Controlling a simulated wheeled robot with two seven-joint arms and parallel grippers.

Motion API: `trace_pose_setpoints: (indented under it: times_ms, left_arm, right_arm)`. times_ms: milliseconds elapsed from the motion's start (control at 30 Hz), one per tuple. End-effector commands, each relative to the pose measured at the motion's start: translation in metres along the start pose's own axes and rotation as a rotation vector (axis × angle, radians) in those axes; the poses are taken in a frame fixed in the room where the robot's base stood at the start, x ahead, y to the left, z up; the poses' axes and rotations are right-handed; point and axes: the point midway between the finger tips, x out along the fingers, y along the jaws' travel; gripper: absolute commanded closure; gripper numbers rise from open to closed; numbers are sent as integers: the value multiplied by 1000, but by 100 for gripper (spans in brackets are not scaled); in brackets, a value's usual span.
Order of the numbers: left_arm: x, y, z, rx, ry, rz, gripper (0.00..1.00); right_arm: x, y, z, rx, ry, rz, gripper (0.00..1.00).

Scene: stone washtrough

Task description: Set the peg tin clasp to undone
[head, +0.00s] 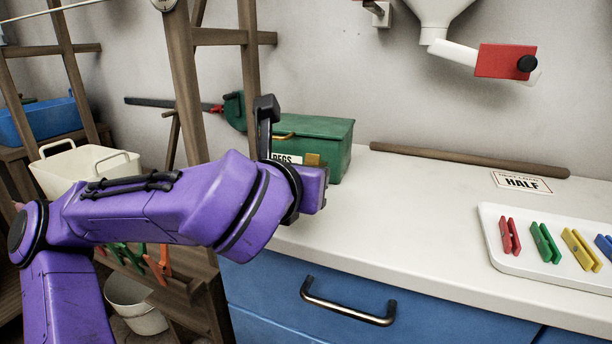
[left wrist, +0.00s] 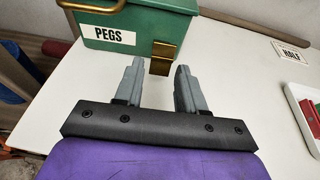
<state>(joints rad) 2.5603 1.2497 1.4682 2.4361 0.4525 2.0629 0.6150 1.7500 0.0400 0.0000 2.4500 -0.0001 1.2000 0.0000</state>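The green peg tin (head: 330,134) stands on the white worktop against the wall, its lid down. Its PEGS label (left wrist: 109,35) and brass clasp (left wrist: 162,56) face me in the left wrist view. The clasp also shows in the head view (head: 313,159), partly behind my left arm. It hangs over the tin's front; I cannot tell whether it is fastened. My left gripper (left wrist: 160,66) is open and empty, its fingers pointing at the tin with the clasp ahead of the gap. No contact shows. My right gripper is out of view.
A wooden rod (head: 470,160) lies along the wall right of the tin. A HALF card (head: 522,182) and a white tray (head: 488,222) of coloured pegs are farther right. A wooden rack (head: 180,80) stands at left. The worktop's middle is clear.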

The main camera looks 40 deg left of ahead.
Motion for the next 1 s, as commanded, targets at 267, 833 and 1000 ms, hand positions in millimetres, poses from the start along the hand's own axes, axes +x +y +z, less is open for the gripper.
trace_pose_setpoints:
  times_ms: [267, 833, 1000]
  left_arm:
    - [0, 0, 0, 0, 1, 0, 49]
    - [-99, 0, 0, 1, -3, 0, 49]
    - [-106, 0, 0, 0, 1, 0, 49]
  right_arm:
    - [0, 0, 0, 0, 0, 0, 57]
    - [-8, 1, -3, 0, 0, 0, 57]
    - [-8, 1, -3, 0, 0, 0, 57]
